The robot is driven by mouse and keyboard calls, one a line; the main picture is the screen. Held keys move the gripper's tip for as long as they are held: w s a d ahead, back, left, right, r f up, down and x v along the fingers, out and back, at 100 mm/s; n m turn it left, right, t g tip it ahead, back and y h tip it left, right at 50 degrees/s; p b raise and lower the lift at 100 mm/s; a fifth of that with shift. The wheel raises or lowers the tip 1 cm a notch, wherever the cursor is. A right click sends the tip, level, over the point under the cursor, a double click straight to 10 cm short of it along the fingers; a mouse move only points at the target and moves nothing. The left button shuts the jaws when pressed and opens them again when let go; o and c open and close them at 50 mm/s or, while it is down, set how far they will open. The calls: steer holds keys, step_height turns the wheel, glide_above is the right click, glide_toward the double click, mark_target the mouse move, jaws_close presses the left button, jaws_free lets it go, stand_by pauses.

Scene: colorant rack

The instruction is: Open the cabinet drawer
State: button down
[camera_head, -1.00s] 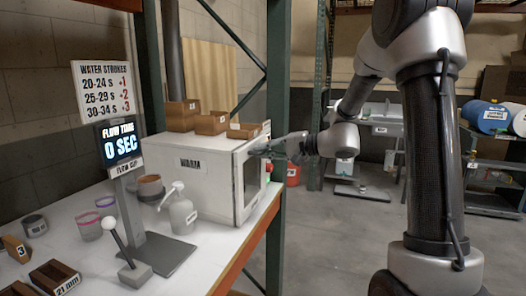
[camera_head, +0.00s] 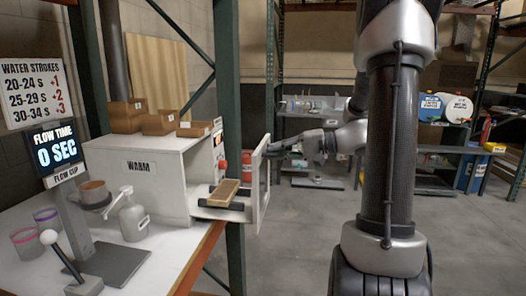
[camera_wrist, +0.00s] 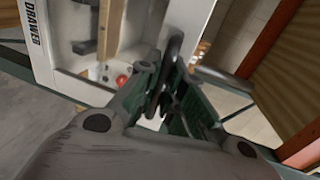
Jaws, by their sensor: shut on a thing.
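The white cabinet (camera_head: 150,180), labelled WARM, stands on the bench in the head view. Its drawer is pulled out to the right, with the framed front panel (camera_head: 262,180) standing clear of the cabinet body. A brown tray (camera_head: 224,193) sits in the drawer behind that panel. In the wrist view the drawer front (camera_wrist: 62,22) carries a DRAWER label and a window. My gripper (camera_head: 270,149) is at the outer side of the panel, shut on the dark drawer handle (camera_wrist: 174,52). The fingers partly hide the handle.
Brown bins (camera_head: 160,122) sit on the cabinet top. A pump bottle (camera_head: 131,216), cups and the flow-time sign (camera_head: 56,148) stand on the bench. A green rack post (camera_head: 232,110) rises beside the drawer. Open floor lies to the right.

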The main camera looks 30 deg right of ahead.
steer(key=shift+s+d, duration=0.3)
steer(key=shift+d, duration=0.05)
steer(key=c, duration=1.5)
jaws_free()
steer(key=v, duration=1.2)
